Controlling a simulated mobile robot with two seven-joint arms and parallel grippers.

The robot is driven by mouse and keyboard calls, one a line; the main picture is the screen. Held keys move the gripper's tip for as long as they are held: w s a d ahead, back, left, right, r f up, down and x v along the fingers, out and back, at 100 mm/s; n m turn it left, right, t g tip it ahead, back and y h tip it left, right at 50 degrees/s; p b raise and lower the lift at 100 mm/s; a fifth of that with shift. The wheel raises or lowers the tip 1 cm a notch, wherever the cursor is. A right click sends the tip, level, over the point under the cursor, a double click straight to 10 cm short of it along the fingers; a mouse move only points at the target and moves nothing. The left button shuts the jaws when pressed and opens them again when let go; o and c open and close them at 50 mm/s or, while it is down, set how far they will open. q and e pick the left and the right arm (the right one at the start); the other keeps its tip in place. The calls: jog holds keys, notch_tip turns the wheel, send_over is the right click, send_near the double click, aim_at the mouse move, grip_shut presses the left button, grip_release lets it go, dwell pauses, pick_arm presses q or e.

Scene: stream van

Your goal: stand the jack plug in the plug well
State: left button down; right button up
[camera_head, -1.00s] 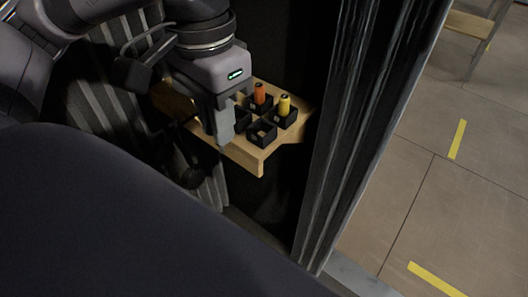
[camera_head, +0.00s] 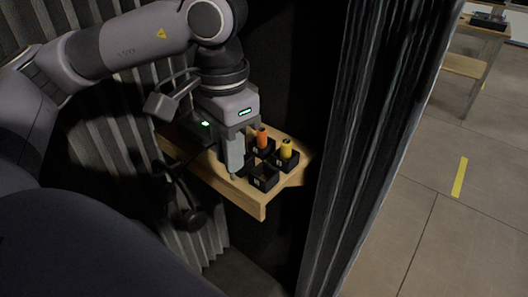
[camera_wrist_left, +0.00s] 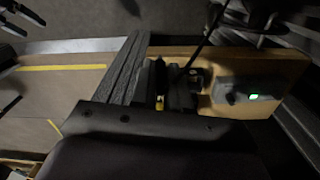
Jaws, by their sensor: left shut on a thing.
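My left gripper (camera_head: 236,170) points down over the wooden shelf, at the left side of the black wells. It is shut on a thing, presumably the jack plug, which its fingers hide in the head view. A black square well (camera_head: 265,178) at the front looks empty. An orange cylinder (camera_head: 262,138) and a yellow cylinder (camera_head: 286,150) stand upright in wells behind it. Another well beside the fingers is partly hidden, and I cannot tell which one is the plug well.
The wooden shelf (camera_head: 247,200) has a bare front edge. A grey box with a green light (camera_wrist_left: 243,95) stands on it. Black headphones (camera_head: 195,216) hang below its left side. A dark ribbed curtain (camera_head: 345,150) hangs close on the right, with open floor beyond.

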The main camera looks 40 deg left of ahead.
pick_arm(q)
jog(key=w+p, duration=0.1)
jog(key=w, duration=0.6)
jog(key=f, duration=0.6)
jog(key=shift+w+d, duration=0.3)
jog(key=shift+w, duration=0.1)
jog(key=shift+w+f, duration=0.2)
jog(key=shift+f, duration=0.3)
jog(key=shift+f, duration=0.2)
jog(key=c, duration=1.5)
grip_release()
jog(key=shift+f, duration=0.1)
jog(key=o, duration=0.4)
